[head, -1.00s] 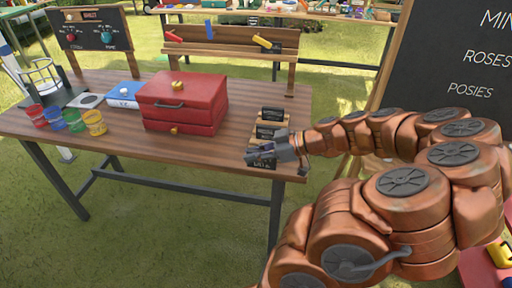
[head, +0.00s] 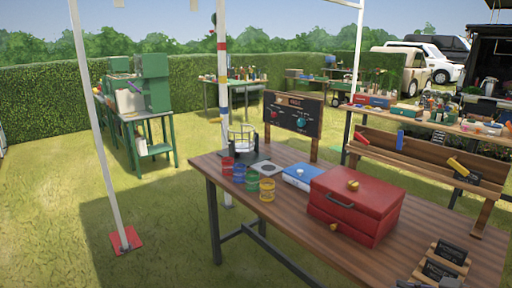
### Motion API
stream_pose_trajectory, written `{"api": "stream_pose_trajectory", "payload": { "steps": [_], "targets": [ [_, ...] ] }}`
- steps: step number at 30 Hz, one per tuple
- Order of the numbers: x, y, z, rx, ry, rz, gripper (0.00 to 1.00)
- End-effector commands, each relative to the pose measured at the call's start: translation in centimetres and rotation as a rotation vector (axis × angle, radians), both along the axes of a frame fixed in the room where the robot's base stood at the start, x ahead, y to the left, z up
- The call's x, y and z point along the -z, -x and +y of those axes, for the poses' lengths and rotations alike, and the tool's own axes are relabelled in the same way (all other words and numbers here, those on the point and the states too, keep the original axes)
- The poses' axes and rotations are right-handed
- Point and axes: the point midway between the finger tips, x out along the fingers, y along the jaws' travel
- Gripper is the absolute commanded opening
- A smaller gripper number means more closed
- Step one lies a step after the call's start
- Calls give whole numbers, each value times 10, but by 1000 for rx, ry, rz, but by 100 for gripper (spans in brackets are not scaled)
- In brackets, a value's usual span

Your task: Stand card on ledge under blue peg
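The blue peg (head: 400,137) is on the sloped wooden back of the ledge (head: 408,163) at the right, behind the table. A red peg (head: 360,138) is to its left and a yellow peg (head: 456,165) to its right. A small dark piece sits on the ledge below the yellow peg. No card is visible under the blue peg. Dark cards (head: 452,252) stand in wooden holders at the table's near right; a second card (head: 439,271) is closer.
The table (head: 290,228) holds a red toolbox (head: 355,205), a blue box (head: 301,177), several coloured cups (head: 253,182) and a wire stand (head: 242,143). A dark panel (head: 292,114) stands behind. White poles rise at the left. Grass in front is open.

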Motion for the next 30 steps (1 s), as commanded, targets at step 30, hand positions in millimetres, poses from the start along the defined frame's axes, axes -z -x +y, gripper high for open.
{"api": "stream_pose_trajectory", "payload": {
  "steps": [30],
  "targets": [
    [-79,-186,80,163,0,-1,0]
  ]
}}
